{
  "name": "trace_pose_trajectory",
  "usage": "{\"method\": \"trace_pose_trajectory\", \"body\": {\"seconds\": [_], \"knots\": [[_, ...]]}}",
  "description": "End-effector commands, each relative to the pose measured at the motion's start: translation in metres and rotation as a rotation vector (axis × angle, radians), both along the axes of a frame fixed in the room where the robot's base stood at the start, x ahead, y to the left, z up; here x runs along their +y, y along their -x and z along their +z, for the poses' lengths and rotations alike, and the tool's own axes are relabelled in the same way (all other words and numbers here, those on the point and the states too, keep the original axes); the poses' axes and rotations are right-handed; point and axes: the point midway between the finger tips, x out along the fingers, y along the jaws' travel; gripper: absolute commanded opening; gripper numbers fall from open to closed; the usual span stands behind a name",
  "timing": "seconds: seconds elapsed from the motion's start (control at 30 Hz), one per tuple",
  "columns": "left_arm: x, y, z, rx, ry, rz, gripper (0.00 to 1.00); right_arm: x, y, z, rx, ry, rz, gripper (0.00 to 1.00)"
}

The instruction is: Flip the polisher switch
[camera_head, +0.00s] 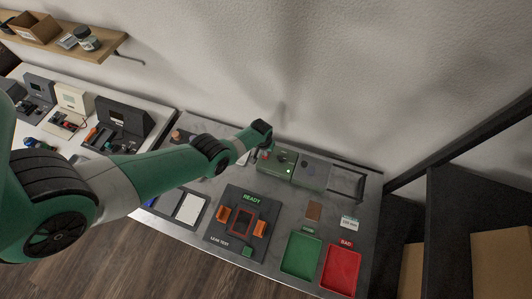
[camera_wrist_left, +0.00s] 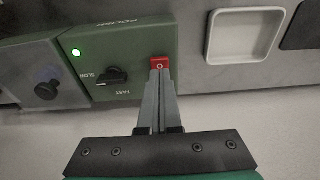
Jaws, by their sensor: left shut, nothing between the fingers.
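The polisher is a green box (camera_head: 276,163) at the back of the workbench in the head view. In the left wrist view the same green box (camera_wrist_left: 130,92) carries a red switch (camera_wrist_left: 159,61), a black knob (camera_wrist_left: 112,76) between SLOW and FAST labels, and a lit green light (camera_wrist_left: 76,53). My left gripper (camera_wrist_left: 160,71) is shut and empty, its fingertips right at the red switch; I cannot tell whether they press it. My right gripper is not in view.
A grey unit with a knob (camera_wrist_left: 45,90) adjoins the polisher. In front lie a leak-test fixture reading READY (camera_head: 250,198), a green tray (camera_head: 302,256) and a red tray (camera_head: 341,270). A white square dish (camera_wrist_left: 242,37) sits beside the polisher in the wrist view.

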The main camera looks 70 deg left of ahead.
Motion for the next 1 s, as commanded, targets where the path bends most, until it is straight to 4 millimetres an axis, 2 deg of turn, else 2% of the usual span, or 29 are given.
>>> {"method": "trace_pose_trajectory", "body": {"seconds": [1.0], "knots": [[0.000, 0.000, -0.014, 0.000, 0.000, 0.000, 0.00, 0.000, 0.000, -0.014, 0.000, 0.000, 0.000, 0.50]]}}
